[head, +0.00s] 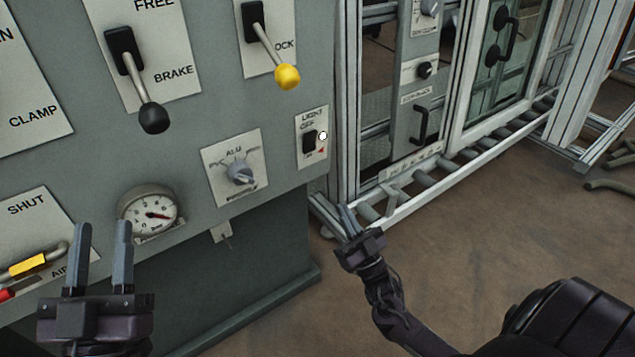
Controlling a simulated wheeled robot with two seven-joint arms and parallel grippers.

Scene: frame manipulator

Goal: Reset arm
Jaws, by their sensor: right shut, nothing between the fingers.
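My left gripper (103,226) is at the lower left, in front of the grey control panel (215,85). Its two fingers point up and stand apart with nothing between them, below and left of the round gauge (148,212). My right gripper (346,212) is right of the panel's lower edge, in front of the metal frame's lower rail. Its fingers are together and hold nothing. My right arm comes in from the lower right. I cannot tell whether either gripper touches anything.
The panel carries a black-knobbed lever (153,118), a yellow-knobbed lever (287,77), a rotary selector (240,173), a light switch (309,141) and a yellow-handled air valve (27,265). A framed glass door (503,75) stands at the right. The brown floor (500,220) in front is clear.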

